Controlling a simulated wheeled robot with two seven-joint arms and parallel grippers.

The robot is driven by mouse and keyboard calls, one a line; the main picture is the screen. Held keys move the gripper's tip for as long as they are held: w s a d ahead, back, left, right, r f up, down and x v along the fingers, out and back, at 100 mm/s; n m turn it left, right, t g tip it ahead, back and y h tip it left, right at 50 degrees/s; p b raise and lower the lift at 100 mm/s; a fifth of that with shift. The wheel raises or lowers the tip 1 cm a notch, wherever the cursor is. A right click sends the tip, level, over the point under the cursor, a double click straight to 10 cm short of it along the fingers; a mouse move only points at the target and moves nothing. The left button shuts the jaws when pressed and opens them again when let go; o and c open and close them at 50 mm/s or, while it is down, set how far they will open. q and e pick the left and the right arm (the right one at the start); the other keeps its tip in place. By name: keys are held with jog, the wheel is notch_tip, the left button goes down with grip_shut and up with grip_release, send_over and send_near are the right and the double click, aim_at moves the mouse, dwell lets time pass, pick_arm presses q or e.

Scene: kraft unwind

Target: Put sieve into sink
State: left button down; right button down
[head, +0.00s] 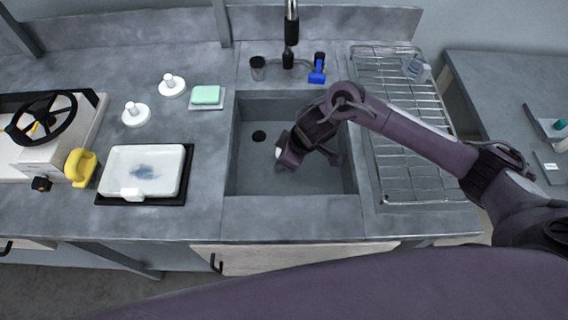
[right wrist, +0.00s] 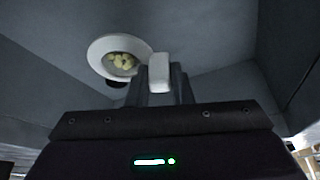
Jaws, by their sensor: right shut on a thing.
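The sieve (right wrist: 98,50) shows in the right wrist view as a white round rim with pale yellow pieces inside. A white block (right wrist: 159,66), which looks like its handle, sits between the fingertips of my right gripper (right wrist: 160,88). In the head view my right gripper (head: 302,152) is down inside the grey sink (head: 290,204), right of the dark drain hole (head: 259,136). The gripper hides most of the sieve there. I cannot tell whether the sieve touches the sink floor. My left gripper is not in view.
A black tap (head: 291,35), a dark cup (head: 257,68) and a blue brush (head: 317,72) stand behind the sink. A wire drying rack (head: 405,188) lies to the right. A green sponge (head: 206,95), white knobbed discs (head: 135,117) and a white tray (head: 115,160) are to the left.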

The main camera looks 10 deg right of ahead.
jog(key=shift+f, duration=1.6)
jog(key=shift+f, duration=0.1)
jog(key=c, duration=1.3)
grip_release()
jog(key=shift+r, duration=0.3)
jog(key=v, duration=1.1)
jog(key=shift+s+d+r+p, duration=0.1)
jog(key=shift+s+r+p, duration=0.05)
jog(key=shift+r+p, duration=0.25)
jog(key=shift+f, duration=0.1)
